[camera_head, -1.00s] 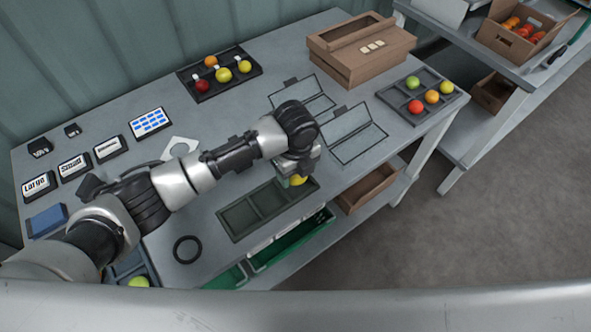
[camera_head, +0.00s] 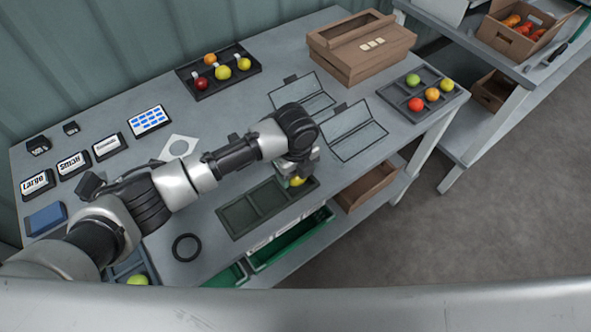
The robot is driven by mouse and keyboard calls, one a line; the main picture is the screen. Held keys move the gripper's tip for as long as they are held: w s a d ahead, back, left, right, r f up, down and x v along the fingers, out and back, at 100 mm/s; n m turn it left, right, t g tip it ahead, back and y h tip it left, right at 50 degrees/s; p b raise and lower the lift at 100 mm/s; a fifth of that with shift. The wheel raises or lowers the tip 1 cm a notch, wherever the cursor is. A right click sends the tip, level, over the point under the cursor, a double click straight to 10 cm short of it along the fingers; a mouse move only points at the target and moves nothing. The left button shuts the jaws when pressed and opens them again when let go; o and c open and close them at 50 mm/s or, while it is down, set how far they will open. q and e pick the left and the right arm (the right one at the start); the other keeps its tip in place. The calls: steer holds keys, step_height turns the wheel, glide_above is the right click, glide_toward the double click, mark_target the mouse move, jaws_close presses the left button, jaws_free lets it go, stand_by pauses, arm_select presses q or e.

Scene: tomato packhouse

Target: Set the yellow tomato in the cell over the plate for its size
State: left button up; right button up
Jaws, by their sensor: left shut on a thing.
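The yellow tomato (camera_head: 298,182) is at the right end of a dark three-cell tray (camera_head: 241,217) near the table's front edge. My left gripper (camera_head: 296,177) is shut on it from above, over or in the right-hand cell. I cannot tell whether the tomato touches the cell floor. The left and middle cells are empty. Pale plates (camera_head: 286,234) show along the table edge below the tray, too small to read. My left wrist hides part of the right cell. My right gripper is not in view.
Cards reading Large (camera_head: 37,183) and Small (camera_head: 74,164) stand at the left. A black ring (camera_head: 187,247) lies left of the tray. Dark trays of tomatoes stand at the back (camera_head: 205,94) and right (camera_head: 393,91). A cardboard box (camera_head: 345,66) stands behind.

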arm_select(q)
steer(key=shift+f, duration=0.45)
steer(key=o, duration=0.8)
steer(key=shift+c, duration=0.2)
steer(key=c, duration=0.3)
step_height(320, 180, up, 7)
steer(key=p, duration=0.7)
steer(key=shift+s, duration=0.1)
stand_by(0.4)
